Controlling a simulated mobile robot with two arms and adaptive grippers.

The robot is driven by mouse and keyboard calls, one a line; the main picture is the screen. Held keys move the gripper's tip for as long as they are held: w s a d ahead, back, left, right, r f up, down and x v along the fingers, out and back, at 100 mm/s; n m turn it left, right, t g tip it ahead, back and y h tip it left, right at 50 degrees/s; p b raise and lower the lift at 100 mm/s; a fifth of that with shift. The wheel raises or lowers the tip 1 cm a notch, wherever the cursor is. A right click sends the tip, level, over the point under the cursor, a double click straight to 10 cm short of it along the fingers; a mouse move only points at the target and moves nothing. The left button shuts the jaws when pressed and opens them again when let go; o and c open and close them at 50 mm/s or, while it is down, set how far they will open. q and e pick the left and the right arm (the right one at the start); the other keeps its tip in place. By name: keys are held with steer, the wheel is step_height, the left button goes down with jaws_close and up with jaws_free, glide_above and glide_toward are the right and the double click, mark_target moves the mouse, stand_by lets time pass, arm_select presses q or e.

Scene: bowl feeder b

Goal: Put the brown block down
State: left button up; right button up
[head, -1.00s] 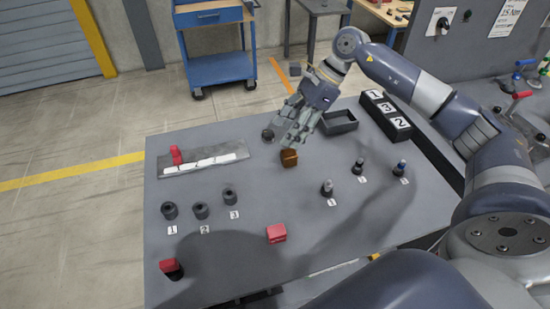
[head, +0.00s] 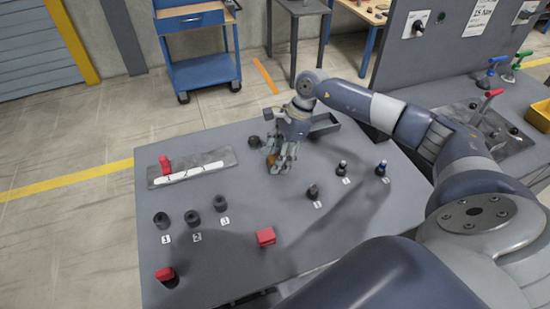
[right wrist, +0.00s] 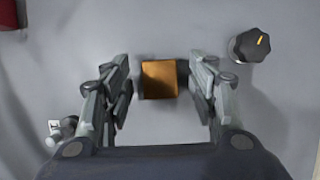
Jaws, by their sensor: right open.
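The brown block (right wrist: 159,80) rests on the grey table between the two open fingers of my right gripper (right wrist: 160,88) in the right wrist view. A gap shows between the block and each finger. In the head view the brown block (head: 272,160) shows partly behind the fingers of my right gripper (head: 280,163), which points down at the table. My left gripper is not in view.
A dark knob (right wrist: 250,46) stands close by the right finger. A grey tray (head: 324,126) is behind the gripper. Numbered pegs (head: 313,192), black cylinders (head: 192,217) and a red block (head: 266,237) stand on the table (head: 230,270). The table's middle is clear.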

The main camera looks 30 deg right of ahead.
steer(key=shift+a+f, duration=0.15)
steer(key=shift+f, duration=0.35)
jaws_close()
steer(key=shift+r, duration=0.1)
